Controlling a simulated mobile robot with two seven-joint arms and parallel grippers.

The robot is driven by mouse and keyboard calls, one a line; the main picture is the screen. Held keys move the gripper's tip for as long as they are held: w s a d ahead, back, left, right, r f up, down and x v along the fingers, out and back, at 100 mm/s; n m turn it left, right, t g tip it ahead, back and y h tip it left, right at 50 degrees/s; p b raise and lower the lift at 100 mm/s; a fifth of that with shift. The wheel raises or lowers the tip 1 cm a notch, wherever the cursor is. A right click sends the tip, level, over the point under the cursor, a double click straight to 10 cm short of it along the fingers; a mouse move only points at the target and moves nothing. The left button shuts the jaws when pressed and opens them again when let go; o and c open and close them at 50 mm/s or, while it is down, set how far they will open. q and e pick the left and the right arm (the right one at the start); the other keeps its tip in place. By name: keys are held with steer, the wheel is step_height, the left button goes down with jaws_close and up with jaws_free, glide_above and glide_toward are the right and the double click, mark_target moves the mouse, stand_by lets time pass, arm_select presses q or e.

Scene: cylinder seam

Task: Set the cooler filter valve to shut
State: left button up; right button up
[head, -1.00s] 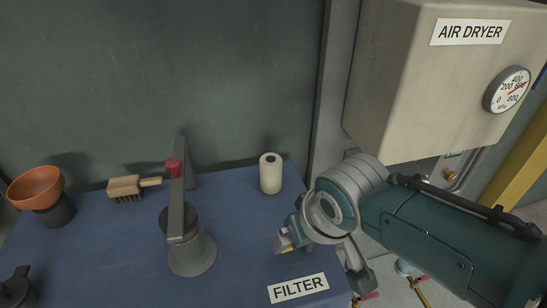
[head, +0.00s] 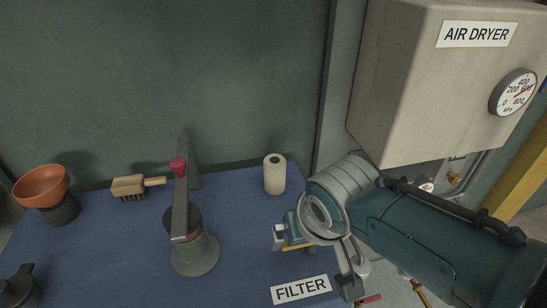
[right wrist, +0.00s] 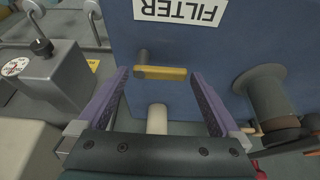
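In the right wrist view, the FILTER label (right wrist: 180,11) appears upside down on a blue face. Below it in that picture is a yellow valve lever (right wrist: 160,73), lying roughly sideways, with its grey stem at its left end. My right gripper (right wrist: 158,82) is open, with its two purple fingers on either side of the lever and gaps showing at both sides. In the head view, the FILTER label (head: 300,289) lies at the front of the blue bench. My left gripper is out of view.
The blue bench (head: 120,250) holds a clamp-like tool with a red knob (head: 178,164), a brush (head: 130,186), an orange bowl (head: 41,185) and a pale roll (head: 274,174). The AIR DRYER box (head: 400,90) stands right. A dark flanged pipe (right wrist: 268,90) lies right of my fingers.

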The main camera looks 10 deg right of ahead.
steer(key=p+v, duration=0.6)
steer(key=v, duration=0.4)
steer(key=shift+s+d, duration=0.1)
stand_by(0.3)
